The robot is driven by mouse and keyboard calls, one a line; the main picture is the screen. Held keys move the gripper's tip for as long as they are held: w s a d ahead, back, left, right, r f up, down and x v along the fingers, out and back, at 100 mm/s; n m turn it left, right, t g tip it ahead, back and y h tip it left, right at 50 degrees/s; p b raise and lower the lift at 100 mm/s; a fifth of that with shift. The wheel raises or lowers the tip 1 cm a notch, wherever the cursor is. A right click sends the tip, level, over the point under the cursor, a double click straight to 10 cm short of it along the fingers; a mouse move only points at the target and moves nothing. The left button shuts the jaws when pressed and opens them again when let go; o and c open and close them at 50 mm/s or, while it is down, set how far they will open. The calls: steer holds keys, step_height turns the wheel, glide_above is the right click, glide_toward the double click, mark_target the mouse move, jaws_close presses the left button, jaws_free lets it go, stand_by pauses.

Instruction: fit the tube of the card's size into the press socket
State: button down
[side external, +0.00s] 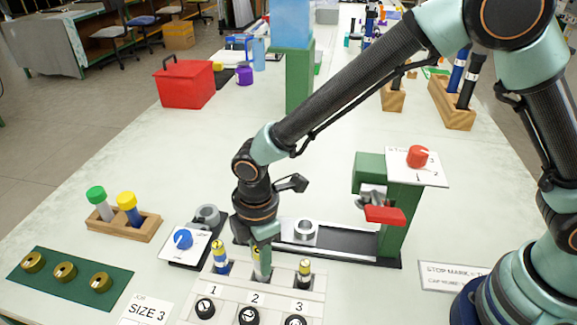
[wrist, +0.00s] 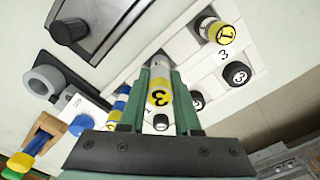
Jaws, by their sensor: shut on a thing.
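My gripper (side external: 262,252) is shut on the middle tube (side external: 256,268) at the rack (side external: 240,292), above the number 2. In the wrist view the held tube (wrist: 159,92) has a yellow band marked 3 between my gripper's green fingers (wrist: 161,78). I cannot tell whether it is raised from its hole. A blue tube with a yellow top (side external: 220,256) stands at place 1. A dark-bodied tube (side external: 304,272) stands at place 3; in the wrist view its yellow band (wrist: 224,33) reads 1. The card (side external: 147,310) says SIZE 3.
The press (side external: 397,215) has a red handle (side external: 384,214) and a red dial (side external: 417,157). A blue dial (side external: 183,239) stands left of my gripper, beside a grey ring (side external: 207,215). Black caps (side external: 249,316) line the rack's front. A wooden holder (side external: 133,228) stands left.

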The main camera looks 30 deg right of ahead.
step_height(320, 180, up, 20)
steer(key=w+d+r+m, duration=0.1)
steer(key=w+d+m, duration=0.2)
steer(key=d, duration=0.9)
steer(key=shift+w+d+f, duration=0.1)
steer(key=shift+f, duration=4.75)
steer(key=shift+w+d+f, duration=0.1)
steer(key=shift+f, duration=4.75)
steer(key=shift+f, duration=0.1)
steer(key=c, duration=0.6)
jaws_free()
